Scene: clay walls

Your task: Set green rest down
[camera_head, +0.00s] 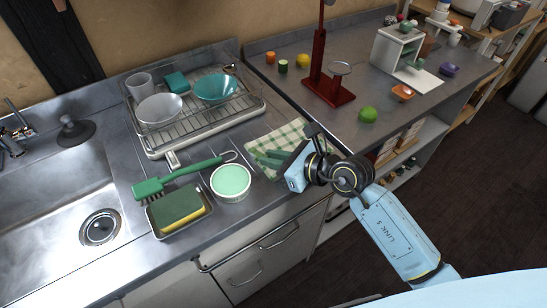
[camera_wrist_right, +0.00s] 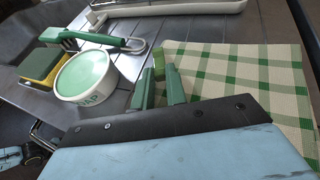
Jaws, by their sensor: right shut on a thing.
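My right gripper (camera_head: 262,158) reaches in over the front of the counter, beside the green-and-cream checked cloth (camera_head: 283,138). In the right wrist view its two dark green fingers (camera_wrist_right: 160,88) are shut on a small green piece, the green rest (camera_wrist_right: 160,64). Only a lighter green bit of the rest shows between and beyond the fingers. It lies at the left edge of the checked cloth (camera_wrist_right: 235,75); I cannot tell whether it touches the cloth or the counter.
A white tub with green contents (camera_head: 231,182) stands just left of the gripper. A green brush (camera_head: 180,178) and a tray with a sponge (camera_head: 178,208) lie further left. A dish rack (camera_head: 200,105) stands behind. A red stand (camera_head: 328,88) is across a gap at right.

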